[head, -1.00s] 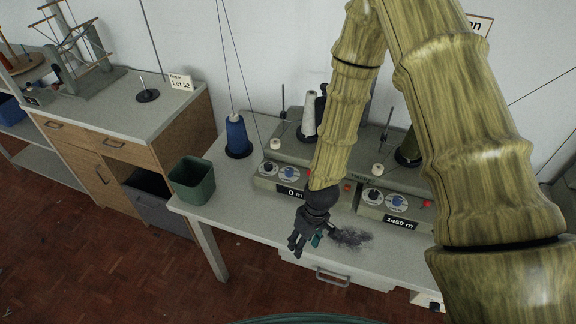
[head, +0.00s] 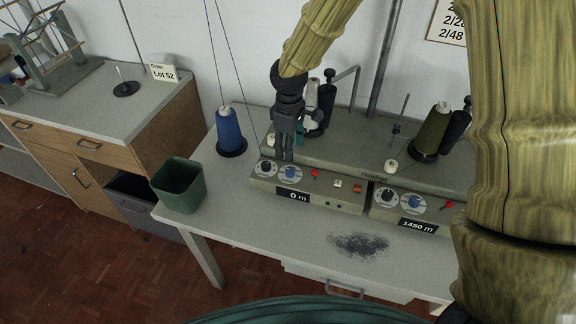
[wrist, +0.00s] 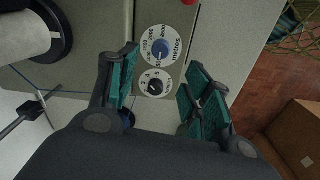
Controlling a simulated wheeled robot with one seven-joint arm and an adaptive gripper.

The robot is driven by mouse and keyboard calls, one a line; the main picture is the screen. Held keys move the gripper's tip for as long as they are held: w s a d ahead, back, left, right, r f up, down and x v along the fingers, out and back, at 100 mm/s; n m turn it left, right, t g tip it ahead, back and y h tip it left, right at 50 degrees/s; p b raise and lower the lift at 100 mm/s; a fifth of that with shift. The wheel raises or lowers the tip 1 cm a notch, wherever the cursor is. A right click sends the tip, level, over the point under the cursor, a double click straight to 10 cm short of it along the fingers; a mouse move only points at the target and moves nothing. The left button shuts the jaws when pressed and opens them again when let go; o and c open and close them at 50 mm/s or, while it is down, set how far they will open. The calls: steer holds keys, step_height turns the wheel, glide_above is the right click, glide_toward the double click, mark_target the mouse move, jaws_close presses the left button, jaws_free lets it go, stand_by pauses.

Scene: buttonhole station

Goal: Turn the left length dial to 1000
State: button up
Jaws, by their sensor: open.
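The left length dial (head: 290,172) is a blue knob on a white round scale on the left winder's front panel. In the wrist view the dial (wrist: 160,50) shows its number scale and the word "metres"; the pointer is too small to read. The left display (head: 293,196) reads 0 m. My gripper (head: 284,157) is open and empty, just above the left panel. In the wrist view my gripper's teal-padded fingers (wrist: 161,72) stand apart on either side of the panel, with the dial near the tips. I cannot tell whether they touch anything.
A black-knobbed dial (head: 265,169) sits beside the blue one. A red button (head: 314,174) is on its right. The right winder's display (head: 418,226) reads 1450 m. A blue cone (head: 229,132) and green bin (head: 179,186) stand left. Grey fluff (head: 360,244) lies on the table.

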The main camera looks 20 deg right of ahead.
mark_target(290, 169)
steer(key=shift+f+p, duration=1)
steer(key=shift+f, duration=3.85)
steer(key=c, duration=1)
